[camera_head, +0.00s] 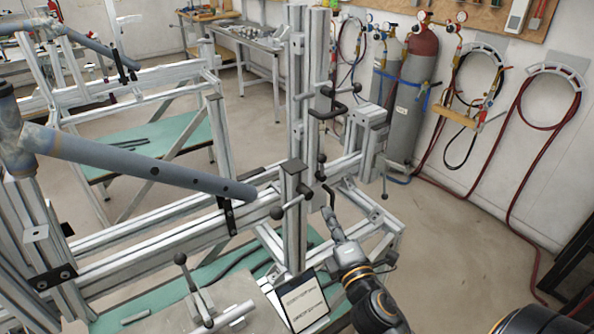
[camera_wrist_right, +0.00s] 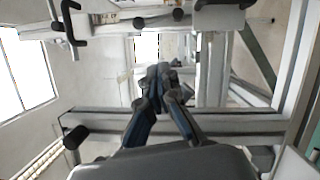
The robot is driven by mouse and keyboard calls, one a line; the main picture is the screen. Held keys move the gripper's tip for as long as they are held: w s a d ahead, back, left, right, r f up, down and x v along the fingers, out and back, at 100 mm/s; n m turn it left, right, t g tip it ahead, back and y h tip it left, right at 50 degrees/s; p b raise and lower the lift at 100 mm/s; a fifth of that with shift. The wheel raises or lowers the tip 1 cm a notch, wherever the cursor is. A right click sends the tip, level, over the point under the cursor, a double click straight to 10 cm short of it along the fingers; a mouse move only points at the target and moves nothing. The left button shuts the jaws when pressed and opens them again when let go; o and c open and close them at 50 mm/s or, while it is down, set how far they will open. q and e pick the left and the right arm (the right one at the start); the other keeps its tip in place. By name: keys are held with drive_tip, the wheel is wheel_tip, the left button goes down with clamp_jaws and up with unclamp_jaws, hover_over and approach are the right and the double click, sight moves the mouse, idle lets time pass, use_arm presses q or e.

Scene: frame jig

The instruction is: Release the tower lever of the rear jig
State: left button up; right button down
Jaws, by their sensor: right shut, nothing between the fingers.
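The rear jig's tower is an upright aluminium post (camera_head: 297,75) in the middle of the head view. A black bent handle (camera_head: 330,112) and dark ball-ended levers sit on it. I cannot tell for sure which one is the tower lever. My right gripper (camera_head: 331,216) is shut and empty, just right of the short post and below the tower handle. In the right wrist view its fingers (camera_wrist_right: 163,72) are together, with a black handle (camera_wrist_right: 68,20) at upper left. My left gripper is out of view.
A blue-grey frame tube (camera_head: 130,165) crosses the left side above the jig rails. A tablet-like panel (camera_head: 298,300) stands below the short post. Gas cylinders (camera_head: 412,100) and hoses line the wall. Floor (camera_head: 460,240) at the right is clear.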

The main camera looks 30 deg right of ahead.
drive_tip(key=p, duration=0.4)
approach(323, 177)
drive_tip(key=w+a+r, duration=0.3)
drive_tip(key=w+r, duration=0.1)
drive_tip(key=w, duration=0.1)
drive_tip(key=d, duration=0.1)
drive_tip(key=w+d+p, duration=0.1)
drive_tip(key=shift+w+d+r, duration=0.1)
drive_tip(key=shift+d, duration=0.25)
drive_tip(key=shift+w, duration=0.1)
